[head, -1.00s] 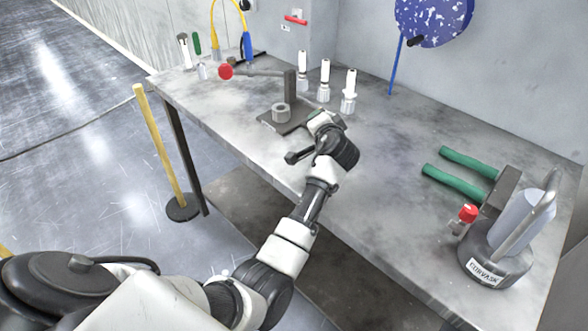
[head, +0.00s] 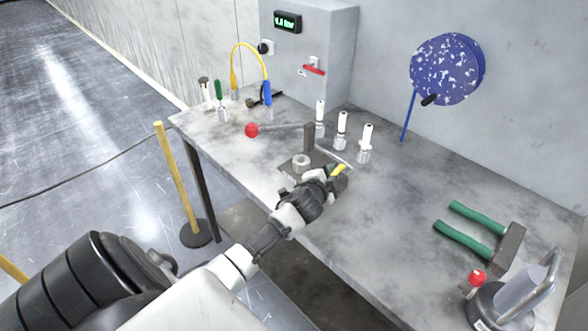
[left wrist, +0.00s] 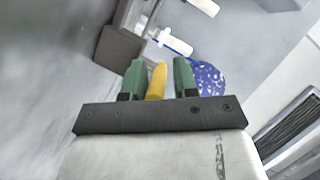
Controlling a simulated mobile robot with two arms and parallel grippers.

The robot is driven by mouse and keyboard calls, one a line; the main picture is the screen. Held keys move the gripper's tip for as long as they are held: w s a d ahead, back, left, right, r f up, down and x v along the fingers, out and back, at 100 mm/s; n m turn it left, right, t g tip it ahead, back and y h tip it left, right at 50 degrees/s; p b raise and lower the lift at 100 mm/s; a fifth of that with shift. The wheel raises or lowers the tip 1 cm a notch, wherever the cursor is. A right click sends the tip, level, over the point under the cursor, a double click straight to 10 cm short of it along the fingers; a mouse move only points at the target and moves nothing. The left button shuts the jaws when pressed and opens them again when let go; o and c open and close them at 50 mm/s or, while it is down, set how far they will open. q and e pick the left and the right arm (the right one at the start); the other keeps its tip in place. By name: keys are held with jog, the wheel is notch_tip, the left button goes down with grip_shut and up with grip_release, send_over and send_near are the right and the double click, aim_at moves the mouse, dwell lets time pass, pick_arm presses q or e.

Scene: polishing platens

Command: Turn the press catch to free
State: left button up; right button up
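The press stands on the bench, with a dark upright post (head: 308,137), a dark base plate (head: 288,166) and a lever ending in a red knob (head: 251,130). A short yellow piece, which looks like the catch (head: 339,168), shows at my left gripper (head: 334,179) beside the press base. In the left wrist view the yellow catch (left wrist: 156,82) lies between the two green fingers of my left gripper (left wrist: 160,80). It is close to the left finger, with a narrow gap to the right one. The fingers are apart.
White-topped fittings (head: 342,130) stand behind the press. A blue speckled disc (head: 446,70) hangs on the wall.

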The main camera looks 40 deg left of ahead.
pick_arm(q)
jog(key=shift+v, duration=1.05)
jog(key=v, duration=0.3)
jog(key=b+v, duration=0.1)
jog(key=shift+s+d, duration=0.2)
jog(key=shift+d, duration=0.2)
jog(key=v, duration=0.4)
jog(key=shift+s+a, duration=0.1)
jog(key=shift+s, duration=0.3)
jog(key=s+d+f+n+g+h, duration=0.1)
jog(key=s+d+f+g, duration=0.3)
jog(key=s, duration=0.4)
jog(key=s+d+f+n+g+h, duration=0.1)
jog(key=s+d+f+n+g, duration=0.3)
jog(key=s, duration=0.5)
notch_tip(320, 180, down, 2)
jog(key=shift+d+f+n+g+h+b, duration=0.2)
jog(key=shift+d+n+g+h+b, duration=0.15)
jog(key=shift+d, duration=0.85)
pick_arm(e)
jog(key=shift+s+d+f, duration=0.1)
jog(key=shift+d+f, duration=0.15)
jog(key=shift+f, duration=0.45)
pick_arm(q)
jog(key=shift+s, duration=0.1)
